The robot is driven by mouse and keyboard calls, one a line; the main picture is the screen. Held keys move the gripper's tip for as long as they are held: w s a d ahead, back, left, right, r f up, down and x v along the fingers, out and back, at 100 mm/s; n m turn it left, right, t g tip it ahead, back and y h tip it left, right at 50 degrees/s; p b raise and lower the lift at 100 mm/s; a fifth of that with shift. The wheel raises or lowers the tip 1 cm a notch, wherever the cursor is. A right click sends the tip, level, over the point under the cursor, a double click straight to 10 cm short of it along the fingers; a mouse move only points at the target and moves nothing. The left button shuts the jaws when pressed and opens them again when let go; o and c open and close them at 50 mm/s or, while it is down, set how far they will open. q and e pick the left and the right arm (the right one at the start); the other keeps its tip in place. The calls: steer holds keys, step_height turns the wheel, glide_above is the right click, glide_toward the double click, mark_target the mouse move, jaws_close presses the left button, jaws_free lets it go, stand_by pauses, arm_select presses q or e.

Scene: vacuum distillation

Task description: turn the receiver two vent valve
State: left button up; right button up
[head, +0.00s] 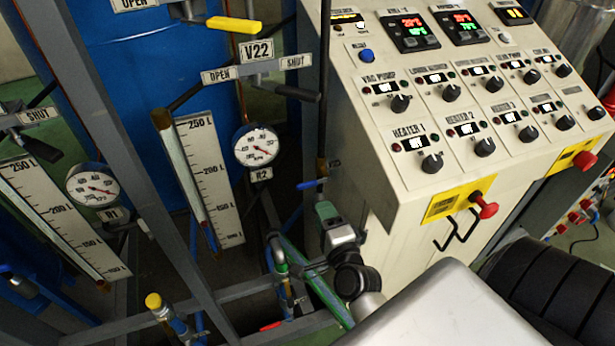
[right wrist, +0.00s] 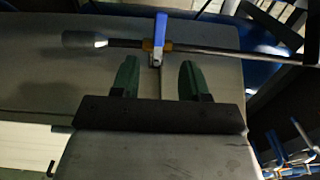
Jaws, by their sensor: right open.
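A small valve with a blue lever (head: 311,184) and a brass-coloured body sits on a thin dark vertical pipe, right of the R2 gauge (head: 257,146). I take it as the receiver two vent valve; I see no label on it. In the right wrist view the blue lever (right wrist: 160,32) crosses the pipe at top centre. My right gripper (head: 324,209) is just below the lever in the head view. Its green fingers (right wrist: 157,67) are apart and empty, and the lever lies beyond the tips, roughly centred between them. Contact does not show. My left gripper is out of view.
The cream control panel (head: 400,180) stands close right of the pipe, with knobs and a red button (head: 487,210). The V22 plate (head: 256,50) and its handle are upper left. Grey frame bars (head: 130,170) and level scales (head: 210,180) fill the left.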

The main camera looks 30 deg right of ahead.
mark_target(307, 187)
steer(key=x, duration=0.5)
steer(key=b+x, duration=0.1)
steer(key=x, duration=0.4)
steer(key=shift+w+a, duration=0.2)
steer(key=shift+w, duration=0.15)
jaws_close()
